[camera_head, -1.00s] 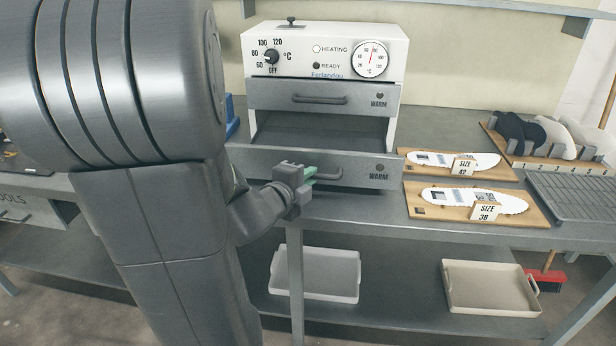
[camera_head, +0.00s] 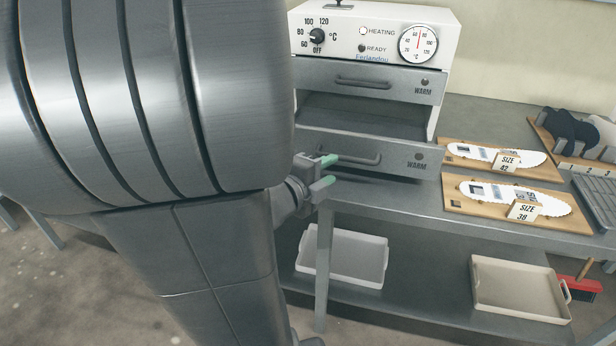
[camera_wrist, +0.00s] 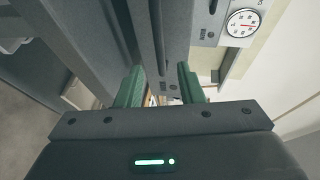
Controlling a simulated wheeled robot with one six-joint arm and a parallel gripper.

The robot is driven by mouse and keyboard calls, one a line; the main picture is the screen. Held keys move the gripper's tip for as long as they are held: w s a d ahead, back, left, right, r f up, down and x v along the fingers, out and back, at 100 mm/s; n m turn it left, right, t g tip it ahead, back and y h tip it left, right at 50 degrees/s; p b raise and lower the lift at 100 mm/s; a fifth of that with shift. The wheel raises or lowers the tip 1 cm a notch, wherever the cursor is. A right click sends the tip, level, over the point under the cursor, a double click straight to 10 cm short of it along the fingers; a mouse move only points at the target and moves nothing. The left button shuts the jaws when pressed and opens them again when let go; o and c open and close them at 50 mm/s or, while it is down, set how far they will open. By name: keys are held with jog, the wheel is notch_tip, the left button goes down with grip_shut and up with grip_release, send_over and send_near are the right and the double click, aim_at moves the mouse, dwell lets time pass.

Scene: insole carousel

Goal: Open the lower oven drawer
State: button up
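The white oven (camera_head: 380,18) stands on the grey bench, with two grey drawers. The lower drawer (camera_head: 395,158) is pulled out, and its inside shows above its front. Its bar handle (camera_head: 362,160) is at the front. The upper drawer (camera_head: 385,82) looks shut. My gripper (camera_head: 327,172) is open and empty, at the left end of the lower handle in the head view. Its upper green fingertip overlaps that end in the picture; I cannot tell whether they touch. In the wrist view the two green fingers (camera_wrist: 160,86) are spread apart, with the drawer front beyond.
Two insole boards, marked size 42 (camera_head: 541,172) and size 38 (camera_head: 548,213), lie right of the oven on the bench. White trays (camera_head: 340,282) (camera_head: 482,301) sit on the lower shelf. A red brush (camera_head: 588,284) is at the right.

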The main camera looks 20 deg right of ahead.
aim_at(347, 160)
jog(key=v, duration=0.6)
jog(key=shift+a+p, duration=0.15)
jog(key=shift+p, duration=0.2)
jog(key=shift+s, duration=0.1)
jog(key=b+x, duration=0.2)
jog(key=x, duration=1.2)
jog(key=shift+r, duration=0.1)
jog(key=shift+a, duration=0.1)
